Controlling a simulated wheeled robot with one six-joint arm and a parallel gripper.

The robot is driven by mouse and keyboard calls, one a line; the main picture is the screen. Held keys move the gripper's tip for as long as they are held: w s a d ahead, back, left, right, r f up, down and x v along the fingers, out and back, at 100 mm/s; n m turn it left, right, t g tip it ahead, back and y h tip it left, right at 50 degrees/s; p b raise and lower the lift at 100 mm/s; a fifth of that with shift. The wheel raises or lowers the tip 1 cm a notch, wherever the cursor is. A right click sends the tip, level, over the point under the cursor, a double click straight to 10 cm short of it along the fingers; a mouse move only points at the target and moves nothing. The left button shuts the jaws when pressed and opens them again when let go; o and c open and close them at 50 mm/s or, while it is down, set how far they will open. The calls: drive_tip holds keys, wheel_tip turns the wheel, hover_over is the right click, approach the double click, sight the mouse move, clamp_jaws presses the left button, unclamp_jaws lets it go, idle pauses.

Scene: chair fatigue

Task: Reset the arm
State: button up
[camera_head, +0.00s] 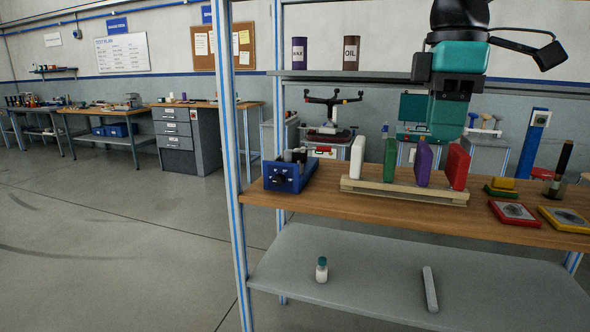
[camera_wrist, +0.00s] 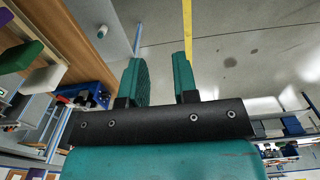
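My gripper (camera_head: 446,134), teal and black, hangs above the wooden workbench top (camera_head: 330,206) at the right in the head view. It is in front of the back shelf, above the rack of coloured blocks. In the wrist view its two teal fingers (camera_wrist: 160,64) stand apart with a gap between them. I see nothing held between them; grey floor shows behind the gap.
A pale rack (camera_head: 400,194) holds upright white, green, purple and red (camera_head: 457,167) blocks below my gripper. A blue box (camera_head: 287,176) stands left of it. A small bottle (camera_head: 321,270) and a grey bar (camera_head: 430,289) are on the lower shelf. Open floor lies left.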

drive_tip(key=s+a+f+m+y+p, duration=0.2)
drive_tip(key=s+f, duration=0.4)
drive_tip(key=s, duration=0.3)
drive_tip(key=s+a+f+m+y+p, duration=0.2)
drive_tip(key=s+f+m+p, duration=0.2)
drive_tip(key=s, duration=0.5)
drive_tip(key=shift+a+f+m+p, duration=0.3)
drive_tip(key=shift+f+m, duration=0.3)
drive_tip(key=shift+f, duration=0.25)
drive_tip(key=shift+d, duration=0.1)
